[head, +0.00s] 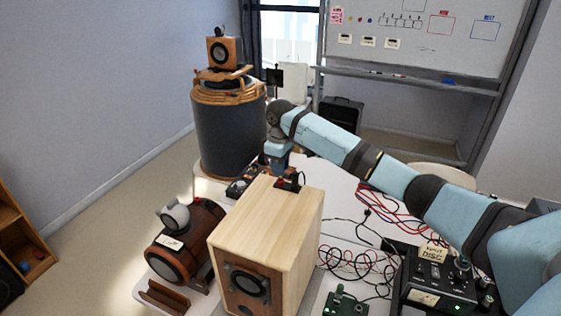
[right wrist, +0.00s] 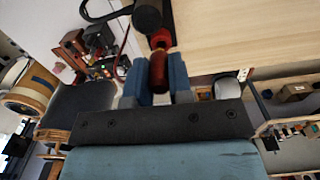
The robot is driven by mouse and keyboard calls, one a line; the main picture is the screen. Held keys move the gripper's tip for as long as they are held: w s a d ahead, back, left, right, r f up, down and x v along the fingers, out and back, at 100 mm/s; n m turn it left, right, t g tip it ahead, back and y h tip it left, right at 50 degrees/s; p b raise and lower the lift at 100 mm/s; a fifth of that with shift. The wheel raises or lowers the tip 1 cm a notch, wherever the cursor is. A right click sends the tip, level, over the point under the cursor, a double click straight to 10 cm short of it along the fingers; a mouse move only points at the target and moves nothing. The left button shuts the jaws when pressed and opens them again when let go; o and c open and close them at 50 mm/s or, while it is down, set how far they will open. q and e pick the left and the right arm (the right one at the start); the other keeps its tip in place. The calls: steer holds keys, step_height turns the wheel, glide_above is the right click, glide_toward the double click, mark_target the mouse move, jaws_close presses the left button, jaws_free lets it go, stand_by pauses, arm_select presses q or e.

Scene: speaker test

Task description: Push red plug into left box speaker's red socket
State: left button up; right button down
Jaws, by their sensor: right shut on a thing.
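The pale wooden box speaker (head: 265,240) stands on the table at centre, its dark driver facing me. My right gripper (head: 278,170) is behind its far top edge, with the fingertips mostly hidden. In the right wrist view the gripper (right wrist: 160,85) is shut on the red plug (right wrist: 158,72), between two blue fingers. The plug's far end is close to a red ring (right wrist: 160,40) beside a black cylindrical part (right wrist: 147,18) at the edge of the pale wood (right wrist: 215,35). I cannot tell whether plug and ring touch. My left gripper is not in view.
A barrel-shaped speaker (head: 185,243) lies left of the box. A dark drum (head: 230,130) with a small speaker (head: 222,50) on top stands behind. Red and black cables (head: 390,210) and a black device (head: 437,280) crowd the right of the table.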

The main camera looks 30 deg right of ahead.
steer(key=shift+s+r, duration=0.15)
stand_by(0.3)
steer(key=shift+f, duration=0.25)
stand_by(0.4)
steer(key=shift+f, duration=0.9)
stand_by(0.6)
steer(key=c, duration=1)
jaws_free()
steer(key=shift+o, duration=0.2)
steer(key=shift+r, duration=0.15)
steer(key=shift+r, duration=3.65)
steer(key=shift+f, duration=0.15)
